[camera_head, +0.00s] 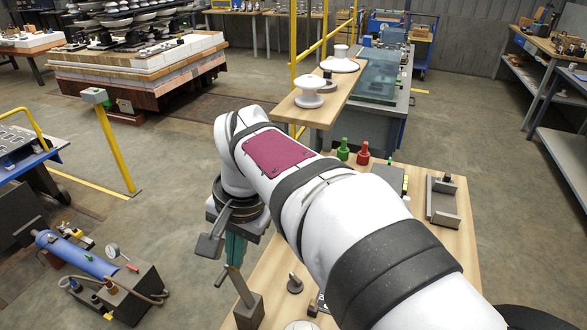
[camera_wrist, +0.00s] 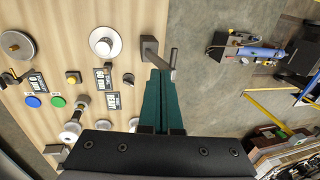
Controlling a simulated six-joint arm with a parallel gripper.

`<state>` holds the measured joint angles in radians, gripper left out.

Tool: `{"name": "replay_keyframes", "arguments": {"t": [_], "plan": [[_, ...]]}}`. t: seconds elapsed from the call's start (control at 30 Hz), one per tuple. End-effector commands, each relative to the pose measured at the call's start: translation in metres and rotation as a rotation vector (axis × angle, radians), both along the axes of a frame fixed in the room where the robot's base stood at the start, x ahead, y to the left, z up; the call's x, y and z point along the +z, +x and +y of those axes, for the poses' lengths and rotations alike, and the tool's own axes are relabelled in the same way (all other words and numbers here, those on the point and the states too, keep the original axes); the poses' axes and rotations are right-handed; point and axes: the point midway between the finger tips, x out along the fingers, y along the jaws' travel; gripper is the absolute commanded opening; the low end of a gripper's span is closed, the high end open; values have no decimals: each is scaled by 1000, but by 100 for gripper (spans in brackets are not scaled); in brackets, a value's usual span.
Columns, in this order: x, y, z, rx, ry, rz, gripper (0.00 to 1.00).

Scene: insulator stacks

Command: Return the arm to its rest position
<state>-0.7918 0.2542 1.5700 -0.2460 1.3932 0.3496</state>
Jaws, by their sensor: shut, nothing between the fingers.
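My gripper (camera_head: 235,256) hangs from my white arm, pointing down near the left edge of the wooden bench top (camera_head: 463,245). Its teal fingers also show in the wrist view (camera_wrist: 159,76), shut with nothing between them. A dark block with a lever (camera_wrist: 151,48) shows just beyond the fingertips in the wrist view. The same block stands on the bench edge in the head view (camera_head: 248,312). I cannot tell whether the fingertips touch the lever. My arm hides much of the bench in the head view.
The wrist view shows a blue button (camera_wrist: 33,101), a green button (camera_wrist: 58,102) and a white disc (camera_wrist: 104,41) on the bench. Green (camera_head: 343,150) and red (camera_head: 363,153) items stand at the far end. A pump with a blue cylinder (camera_head: 76,254) is on the floor left; floor between is clear.

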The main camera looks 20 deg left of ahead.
Motion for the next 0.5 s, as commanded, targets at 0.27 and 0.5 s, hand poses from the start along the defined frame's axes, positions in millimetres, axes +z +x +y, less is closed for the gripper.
{"name": "replay_keyframes", "arguments": {"t": [0.27, 0.5], "plan": [[61, 0, 6, 1, 1, -2, 0], [54, 2, -100, -131, -26, 19, 0]]}}
